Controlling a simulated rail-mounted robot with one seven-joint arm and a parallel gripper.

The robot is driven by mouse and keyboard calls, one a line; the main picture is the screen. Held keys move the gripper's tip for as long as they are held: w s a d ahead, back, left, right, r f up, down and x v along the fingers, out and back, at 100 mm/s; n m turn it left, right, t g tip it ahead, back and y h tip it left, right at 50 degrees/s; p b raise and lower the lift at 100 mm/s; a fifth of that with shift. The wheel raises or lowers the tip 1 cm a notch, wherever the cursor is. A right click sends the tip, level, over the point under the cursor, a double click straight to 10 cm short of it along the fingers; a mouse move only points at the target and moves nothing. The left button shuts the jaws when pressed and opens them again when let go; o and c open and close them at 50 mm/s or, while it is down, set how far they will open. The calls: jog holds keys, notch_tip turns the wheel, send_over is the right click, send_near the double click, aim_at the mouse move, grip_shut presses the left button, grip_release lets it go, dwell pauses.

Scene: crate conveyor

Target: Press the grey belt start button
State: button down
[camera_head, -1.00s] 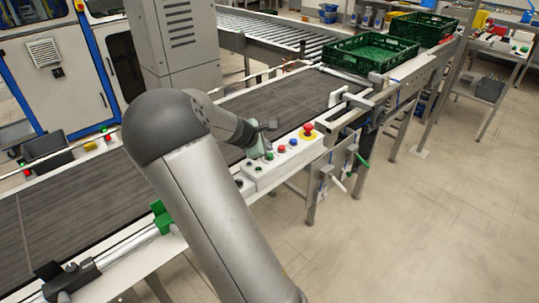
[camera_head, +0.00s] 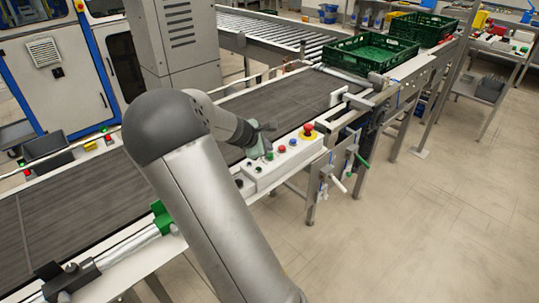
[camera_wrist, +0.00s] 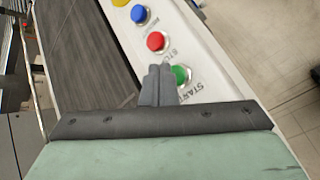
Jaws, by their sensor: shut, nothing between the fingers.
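My gripper (camera_head: 266,148) is shut and empty, low over the white control box (camera_head: 265,178) beside the dark grey belt (camera_head: 285,100). In the wrist view the closed fingers (camera_wrist: 158,76) are just left of a green button (camera_wrist: 181,73), with START printed by it. The fingertips overlap its left edge in the picture; I cannot tell whether they touch it. A red button (camera_wrist: 156,41) with STOP by it is above in that view. In the head view the gripper partly hides the button area.
A blue button (camera_wrist: 139,14) and a red mushroom button on a yellow base (camera_head: 307,131) are farther along the box. Green crates (camera_head: 368,55) stand on the conveyor at the back right. The floor at the right is clear.

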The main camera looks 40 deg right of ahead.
jog(key=shift+f, duration=0.1)
dwell(0.3)
jog(key=shift+f+b, duration=0.35)
